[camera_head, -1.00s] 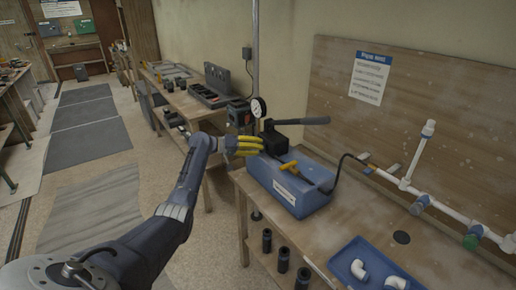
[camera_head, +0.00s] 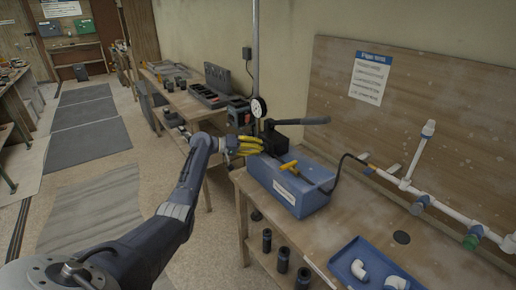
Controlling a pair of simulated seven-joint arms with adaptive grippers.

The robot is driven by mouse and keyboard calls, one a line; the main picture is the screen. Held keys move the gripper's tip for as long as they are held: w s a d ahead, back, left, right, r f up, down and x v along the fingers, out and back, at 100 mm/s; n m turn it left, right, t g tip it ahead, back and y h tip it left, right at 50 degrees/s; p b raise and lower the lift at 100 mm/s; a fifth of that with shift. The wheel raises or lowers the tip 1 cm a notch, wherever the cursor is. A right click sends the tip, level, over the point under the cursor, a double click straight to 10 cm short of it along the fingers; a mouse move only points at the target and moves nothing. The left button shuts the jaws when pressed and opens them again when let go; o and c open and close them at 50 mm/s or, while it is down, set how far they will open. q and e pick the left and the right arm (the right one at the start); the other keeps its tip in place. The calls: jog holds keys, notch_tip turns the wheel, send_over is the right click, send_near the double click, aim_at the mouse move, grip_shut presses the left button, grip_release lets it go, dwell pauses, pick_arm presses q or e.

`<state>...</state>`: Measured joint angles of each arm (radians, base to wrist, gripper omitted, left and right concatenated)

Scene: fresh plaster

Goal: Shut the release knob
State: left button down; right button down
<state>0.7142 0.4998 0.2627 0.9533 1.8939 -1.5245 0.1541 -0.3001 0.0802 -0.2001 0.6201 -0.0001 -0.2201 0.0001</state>
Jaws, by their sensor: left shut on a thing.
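The blue test pump (camera_head: 298,199) stands on the wooden bench, with a black pump block, a long dark lever (camera_head: 303,121) and a round white gauge (camera_head: 258,107). My left gripper (camera_head: 261,147) reaches in from the left with its yellow fingers at the left side of the black block. It is shut on what appears to be the release knob, which the fingers hide. I cannot tell how far the knob is turned. A yellow T-shaped handle (camera_head: 289,166) shows over the blue tank. My right gripper is not in view.
A black hose (camera_head: 342,170) runs from the pump to white piping (camera_head: 403,186) on the right. A blue tray (camera_head: 347,258) with white elbows sits at the front. Several black cylinders (camera_head: 283,260) stand below the bench top. Another bench is behind.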

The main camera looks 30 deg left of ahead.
pick_arm(q)
jog(key=shift+m, duration=0.3)
jog(key=m+y, duration=0.2)
jog(key=m, duration=0.1)
jog(key=shift+s+d+r+y, duration=0.1)
jog(key=shift+d+r+y, duration=0.1)
jog(key=shift+y, duration=0.1)
jog(key=m, duration=0.1)
jog(key=m+y, duration=0.1)
jog(key=m+t+y, duration=0.1)
jog(key=shift+d+m, duration=0.25)
jog(key=shift+m, duration=0.15)
jog(key=shift+y, duration=0.3)
jog(key=c, duration=1.7)
grip_release()
jog(key=shift+c, duration=0.2)
jog(key=shift+s, duration=0.1)
